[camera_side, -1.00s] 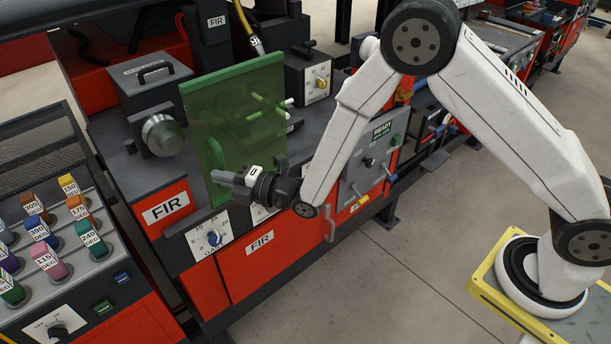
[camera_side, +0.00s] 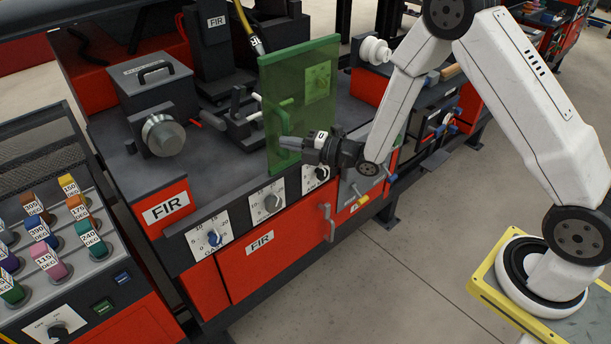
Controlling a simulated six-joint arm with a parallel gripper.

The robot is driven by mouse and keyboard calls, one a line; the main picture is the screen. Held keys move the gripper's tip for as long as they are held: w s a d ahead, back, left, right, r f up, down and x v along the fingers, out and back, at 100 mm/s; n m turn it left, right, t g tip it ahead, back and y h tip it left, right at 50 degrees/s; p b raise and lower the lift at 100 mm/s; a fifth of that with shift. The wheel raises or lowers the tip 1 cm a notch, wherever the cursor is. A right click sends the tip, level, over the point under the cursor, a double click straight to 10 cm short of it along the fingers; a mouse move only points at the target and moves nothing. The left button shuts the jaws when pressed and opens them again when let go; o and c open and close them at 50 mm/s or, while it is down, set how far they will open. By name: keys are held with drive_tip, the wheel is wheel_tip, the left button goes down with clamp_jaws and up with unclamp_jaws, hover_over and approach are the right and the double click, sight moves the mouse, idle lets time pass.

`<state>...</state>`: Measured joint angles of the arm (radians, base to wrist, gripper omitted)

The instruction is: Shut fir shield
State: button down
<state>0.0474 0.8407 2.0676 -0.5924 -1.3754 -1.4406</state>
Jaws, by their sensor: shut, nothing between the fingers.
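The FIR shield is a see-through green panel (camera_side: 290,78) with a thicker green frame. It stands upright near the front edge of the FIR bench, toward the bench's right end. A green handle (camera_side: 285,118) shows at its left part. My gripper (camera_side: 284,143) is shut and empty. The clamp fixture (camera_side: 232,122) with white handles is uncovered, left of the shield.
A dark box with a round metal knob (camera_side: 163,135) stands at the bench's left. Dials (camera_side: 267,202) line the front below the shield. A grey control panel (camera_side: 362,187) sits under my wrist.

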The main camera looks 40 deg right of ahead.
drive_tip(key=d, duration=0.3)
drive_tip(key=shift+d, duration=0.35)
drive_tip(key=shift+a, duration=0.1)
drive_tip(key=s+d, duration=0.1)
drive_tip(key=s, duration=0.8)
drive_tip(key=shift+s, duration=0.15)
idle(0.4)
drive_tip(key=shift+d, duration=0.1)
